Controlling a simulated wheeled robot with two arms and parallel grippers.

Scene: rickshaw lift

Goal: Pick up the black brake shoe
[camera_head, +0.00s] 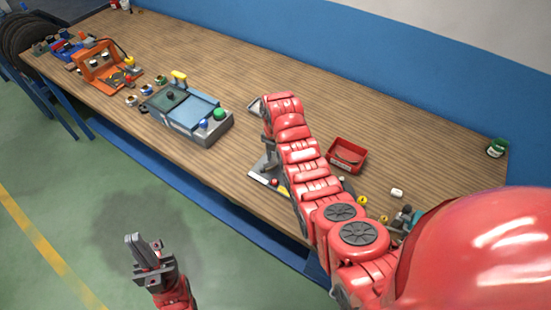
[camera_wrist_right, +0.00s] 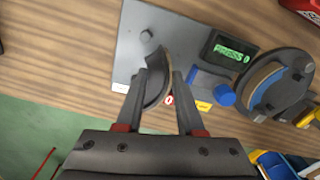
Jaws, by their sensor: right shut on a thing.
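The black brake shoe (camera_wrist_right: 157,90) shows in the right wrist view as a curved dark piece with a tan lining edge. My right gripper (camera_wrist_right: 161,76) is shut on it, with one finger on each side. The shoe is over a grey plate with a display reading PRESS (camera_wrist_right: 140,20); I cannot tell if they touch. In the head view my right arm reaches over the table and hides the shoe and most of the plate (camera_head: 258,178). My left gripper (camera_head: 146,245) is off the table, above the green floor, with nothing visible in it.
A similar round dark part (camera_wrist_right: 278,85) with tan lining and a blue knob (camera_wrist_right: 225,95) lie right of the shoe. The wooden table (camera_head: 245,70) also holds a red bin (camera_head: 347,152), a grey-blue machine (camera_head: 190,112), orange fixtures (camera_head: 100,62) and a green-white container (camera_head: 497,148).

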